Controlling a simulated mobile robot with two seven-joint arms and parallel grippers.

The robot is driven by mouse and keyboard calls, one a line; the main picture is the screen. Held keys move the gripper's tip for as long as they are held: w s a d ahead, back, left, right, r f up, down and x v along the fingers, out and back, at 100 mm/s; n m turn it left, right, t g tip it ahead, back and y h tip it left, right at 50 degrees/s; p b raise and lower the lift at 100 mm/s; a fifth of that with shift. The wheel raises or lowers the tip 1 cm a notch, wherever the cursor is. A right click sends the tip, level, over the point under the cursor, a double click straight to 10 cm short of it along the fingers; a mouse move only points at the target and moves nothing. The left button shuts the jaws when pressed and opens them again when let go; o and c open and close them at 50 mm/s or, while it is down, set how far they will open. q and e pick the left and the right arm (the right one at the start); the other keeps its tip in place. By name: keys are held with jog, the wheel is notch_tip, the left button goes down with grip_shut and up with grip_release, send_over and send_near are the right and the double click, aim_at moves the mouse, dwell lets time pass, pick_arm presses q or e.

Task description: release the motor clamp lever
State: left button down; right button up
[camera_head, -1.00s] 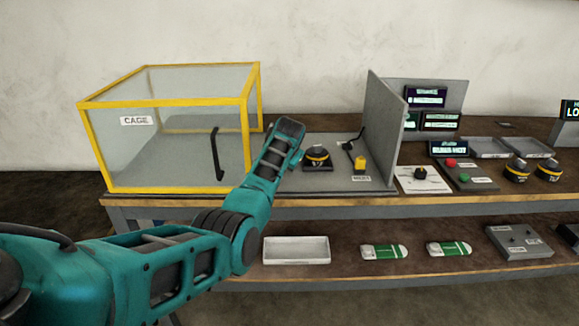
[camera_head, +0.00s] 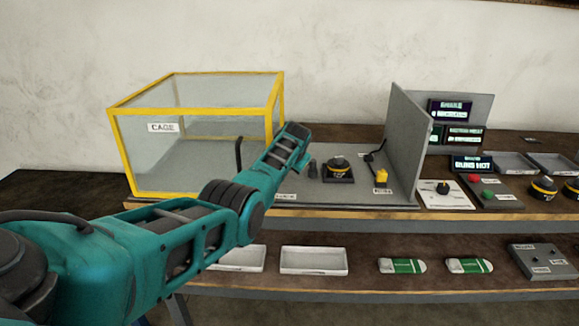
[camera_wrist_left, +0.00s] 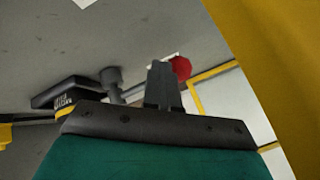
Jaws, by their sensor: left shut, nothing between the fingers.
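The motor (camera_head: 338,163), black with a yellow band, sits on a dark base on the grey bench panel, right of the yellow-framed cage. A short dark upright part (camera_head: 312,167), possibly the clamp lever, stands just left of it. In the left wrist view a dark post with a round top (camera_wrist_left: 113,82) stands beside a black block with a yellow label (camera_wrist_left: 62,95). My left gripper (camera_wrist_left: 163,70) is shut and empty, apart from that post. In the head view its arm reaches between cage and motor; its fingertips are hard to make out. My right gripper is out of view.
The cage (camera_head: 278,105) stands close left of my left wrist; its black handle (camera_head: 238,155) is partly behind my arm. A grey upright panel (camera_head: 408,140) stands right of the motor, with a yellow block (camera_head: 382,177) before it. A red disc (camera_wrist_left: 181,68) shows behind my finger.

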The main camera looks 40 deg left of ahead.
pick_arm(q)
jog(key=shift+s+a+f, duration=0.15)
jog(key=shift+s+a, duration=0.05)
jog(key=shift+a, duration=0.1)
